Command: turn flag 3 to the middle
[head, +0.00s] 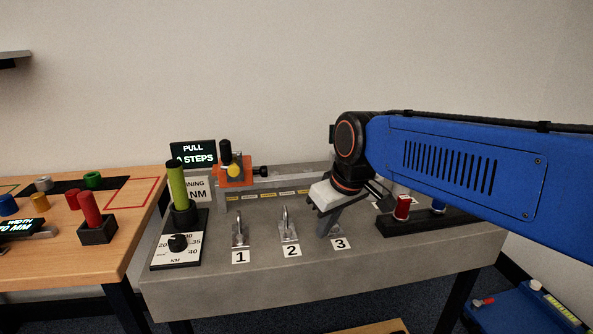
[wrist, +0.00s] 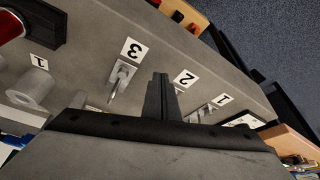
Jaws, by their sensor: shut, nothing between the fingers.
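Flag 3 (wrist: 120,80) is a small metal flag behind a white "3" label (head: 340,244). In the head view it is mostly hidden by my gripper (head: 324,226). In the wrist view it stands just left of my fingers (wrist: 161,97), with a small gap seen in the picture. I cannot tell whether they touch. My gripper is shut and empty, pointing down at the grey bench. Flag 1 (head: 240,234) and flag 2 (head: 288,226) are similar metal pieces in a row to the left.
A black block with red and blue parts (head: 402,208) stands right of flag 3. A torque dial (head: 178,243) with a green handle (head: 177,185) is at the bench's left. An orange clamp (head: 235,174) stands behind. The bench front (head: 300,275) is clear.

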